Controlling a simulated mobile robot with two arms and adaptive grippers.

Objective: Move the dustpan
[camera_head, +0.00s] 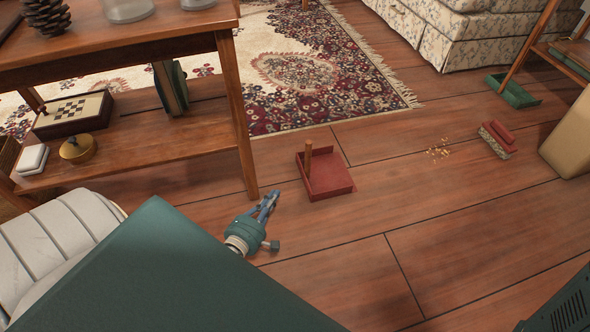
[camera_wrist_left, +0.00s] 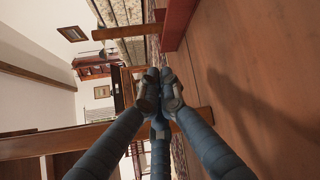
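A red dustpan (camera_head: 333,180) lies on the wooden floor with its wooden handle (camera_head: 308,160) standing upright. In the left wrist view the red pan (camera_wrist_left: 177,22) is at the top, with the handle (camera_wrist_left: 127,32) stretching left. My left gripper (camera_head: 271,198) is low over the floor, to the left of and nearer than the dustpan, apart from it. In the left wrist view its blue-grey fingers (camera_wrist_left: 160,82) come together at the tips with nothing visible between them. My right gripper is not in view.
A wooden table (camera_head: 230,95) with a lower shelf stands close left of the dustpan. A red brush (camera_head: 498,136), crumbs (camera_head: 438,150) and a green dustpan (camera_head: 515,93) lie to the right. A patterned rug (camera_head: 300,75) lies behind. Floor (camera_head: 400,210) between dustpan and brush is mostly clear.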

